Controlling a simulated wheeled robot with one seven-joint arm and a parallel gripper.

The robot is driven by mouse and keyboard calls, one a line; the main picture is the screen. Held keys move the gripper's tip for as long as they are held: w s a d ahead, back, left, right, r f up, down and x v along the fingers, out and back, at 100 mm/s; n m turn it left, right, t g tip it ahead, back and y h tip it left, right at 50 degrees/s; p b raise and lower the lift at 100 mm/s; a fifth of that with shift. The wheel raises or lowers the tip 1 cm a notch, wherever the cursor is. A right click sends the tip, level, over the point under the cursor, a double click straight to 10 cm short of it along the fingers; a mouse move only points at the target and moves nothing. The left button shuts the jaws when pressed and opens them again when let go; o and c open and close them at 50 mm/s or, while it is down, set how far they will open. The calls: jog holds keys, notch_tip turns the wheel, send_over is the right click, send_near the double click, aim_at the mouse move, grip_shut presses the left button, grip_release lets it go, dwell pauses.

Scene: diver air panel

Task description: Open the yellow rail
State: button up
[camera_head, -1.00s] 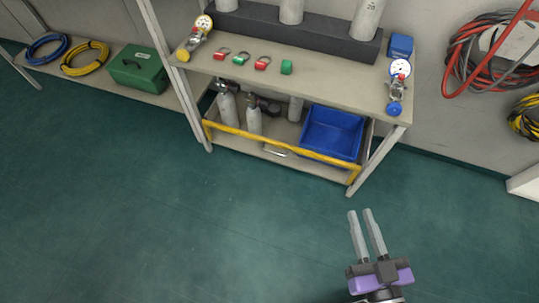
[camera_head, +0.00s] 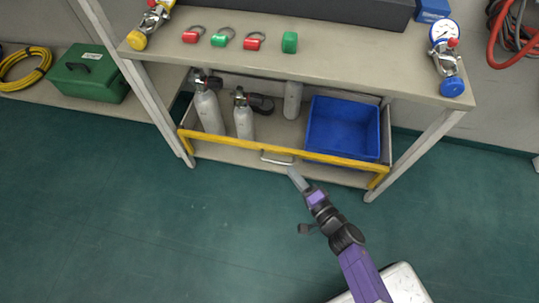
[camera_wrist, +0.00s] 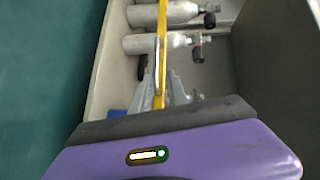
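The yellow rail (camera_head: 235,143) runs along the front of the lower shelf, under the bench. A pale bar handle (camera_head: 277,161) sits at its middle, just below it. My gripper (camera_head: 293,175) is right in front of the rail, close to the handle's right end. In the wrist view the rail (camera_wrist: 162,28) runs up the picture, and my grey fingertips (camera_wrist: 161,92) show apart, one on each side of its line. The fingers look open. I cannot tell whether they touch the handle or the rail.
Behind the rail stand grey cylinders (camera_head: 243,118) and a blue bin (camera_head: 342,128). Bench legs (camera_head: 415,152) flank the shelf. The benchtop (camera_head: 350,65) above holds gauges and red and green tags. The green floor in front is clear.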

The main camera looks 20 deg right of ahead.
aim_at(278, 162)
jog(key=w+m+b, duration=0.1)
jog(key=w, duration=0.1)
jog(key=w+a+f+m+b, duration=0.1)
jog(key=w+b, duration=0.1)
jog(key=w, duration=0.1)
jog(key=w+a+m+b, duration=0.1)
jog(key=w, duration=0.1)
jog(key=shift+w+a+f+y, duration=0.15)
jog(key=shift+w+f+y, duration=0.05)
jog(key=shift+f+y, duration=0.15)
grip_shut()
dwell(1.5)
